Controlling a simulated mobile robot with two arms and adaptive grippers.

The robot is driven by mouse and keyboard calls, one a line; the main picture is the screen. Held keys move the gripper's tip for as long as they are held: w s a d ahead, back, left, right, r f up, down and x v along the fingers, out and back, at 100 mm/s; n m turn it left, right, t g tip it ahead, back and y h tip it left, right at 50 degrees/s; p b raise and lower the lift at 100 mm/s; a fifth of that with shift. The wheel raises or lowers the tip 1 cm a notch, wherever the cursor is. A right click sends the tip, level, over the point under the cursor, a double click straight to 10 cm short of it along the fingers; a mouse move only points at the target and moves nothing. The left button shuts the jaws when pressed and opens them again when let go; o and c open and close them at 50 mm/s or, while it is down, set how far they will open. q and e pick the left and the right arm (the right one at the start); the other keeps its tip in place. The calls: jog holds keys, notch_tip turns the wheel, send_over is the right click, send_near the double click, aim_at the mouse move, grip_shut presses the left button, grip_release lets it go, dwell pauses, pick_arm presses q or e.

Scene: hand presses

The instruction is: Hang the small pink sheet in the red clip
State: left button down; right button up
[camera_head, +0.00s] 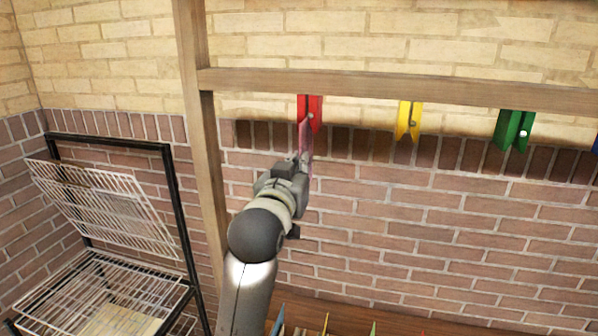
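The red clip (310,108) hangs from the wooden rail, left of the other clips. The small pink sheet (305,140) shows nearly edge-on just below the red clip, and its top overlaps the clip's lower end in this view. I cannot tell whether the clip grips it. My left gripper (301,160) is at the sheet's lower part, with its fingers close around it, and appears shut on it. The arm hides part of the fingers. My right gripper is not in view.
A yellow clip (408,120) and a green clip (514,131) hang further right on the wooden rail (440,91). A wooden post (207,150) stands left of my arm. A wire rack (100,210) stands at the left. Coloured tips show at the bottom edge.

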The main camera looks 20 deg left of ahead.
pick_arm(q)
jog(key=shift+r, duration=0.5)
jog(key=c, duration=2.2)
grip_release()
jog(key=o, duration=0.6)
jog(key=shift+o, duration=0.2)
jog(key=shift+o, duration=1.2)
jog(key=s, duration=0.7)
